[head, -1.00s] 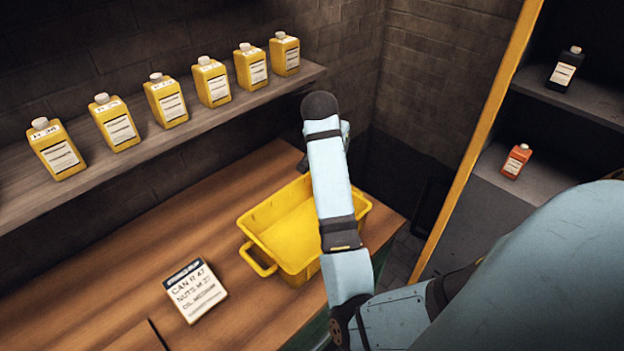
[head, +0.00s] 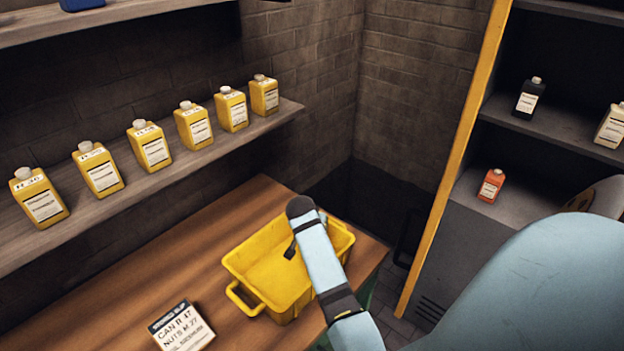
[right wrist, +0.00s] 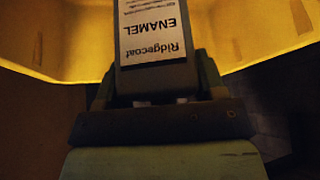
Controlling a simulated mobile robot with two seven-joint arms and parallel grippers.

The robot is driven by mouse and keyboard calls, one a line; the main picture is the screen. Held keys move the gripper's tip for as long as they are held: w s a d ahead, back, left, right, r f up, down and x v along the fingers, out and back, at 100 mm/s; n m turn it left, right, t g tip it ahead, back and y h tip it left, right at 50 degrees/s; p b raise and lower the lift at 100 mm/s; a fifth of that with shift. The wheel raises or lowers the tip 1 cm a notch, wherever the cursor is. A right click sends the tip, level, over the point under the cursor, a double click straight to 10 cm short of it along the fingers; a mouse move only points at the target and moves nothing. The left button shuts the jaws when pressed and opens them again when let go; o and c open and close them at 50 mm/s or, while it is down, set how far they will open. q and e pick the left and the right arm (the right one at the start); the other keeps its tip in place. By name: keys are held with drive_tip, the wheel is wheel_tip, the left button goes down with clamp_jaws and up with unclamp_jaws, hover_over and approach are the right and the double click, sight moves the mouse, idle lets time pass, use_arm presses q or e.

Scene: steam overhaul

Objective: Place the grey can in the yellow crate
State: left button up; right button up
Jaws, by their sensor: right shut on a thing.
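The yellow crate (head: 242,268) stands on the wooden bench, and the part of its inside that shows is empty. My right arm reaches over it from the right. In the right wrist view my right gripper (right wrist: 158,82) is shut on the can (right wrist: 126,76), which looks grey in dim light and has a white "Ridgecoat ENAMEL" label. Yellow crate walls (right wrist: 45,45) show on both sides of the can there. In the head view my forearm hides the can and most of the gripper. I cannot tell whether the can touches the crate floor. My left gripper is out of view.
A label card (head: 181,328) lies on the wooden bench (head: 130,300) left of the crate. Several yellow bottles (head: 151,146) line the shelf above. At right, a dark cabinet holds a black bottle (head: 529,98), an orange bottle (head: 491,186) and a cream bottle (head: 612,127).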

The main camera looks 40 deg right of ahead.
drive_tip(key=shift+f, duration=1.45)
drive_tip(key=o, duration=1.2)
